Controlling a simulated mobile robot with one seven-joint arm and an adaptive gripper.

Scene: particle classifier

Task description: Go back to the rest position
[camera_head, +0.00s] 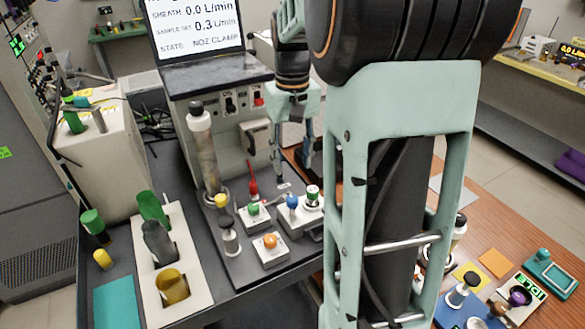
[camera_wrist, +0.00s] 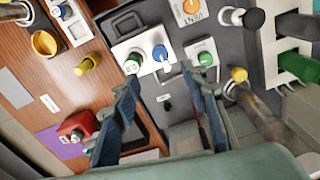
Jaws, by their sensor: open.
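My gripper (camera_head: 289,165) hangs fingers-down over the dark bench in front of the instrument with the screen. In the wrist view the gripper (camera_wrist: 158,78) has its two blue-grey fingers spread apart, with nothing between them. The control boxes with a blue knob (camera_head: 292,201) and a green knob (camera_head: 253,209) are just in front of the fingers in the head view. The blue knob (camera_wrist: 160,53) and the green knob (camera_wrist: 206,59) also show past the fingertips in the wrist view. I cannot tell how high the fingertips are above the bench.
A tall cylinder (camera_head: 206,150) with a black cap stands left of my gripper. An orange-knob box (camera_head: 269,249) sits at the bench front. A white tray (camera_head: 191,303) holds bottles at left. The wooden table (camera_head: 455,220) at right bears small items. My arm hides the middle right.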

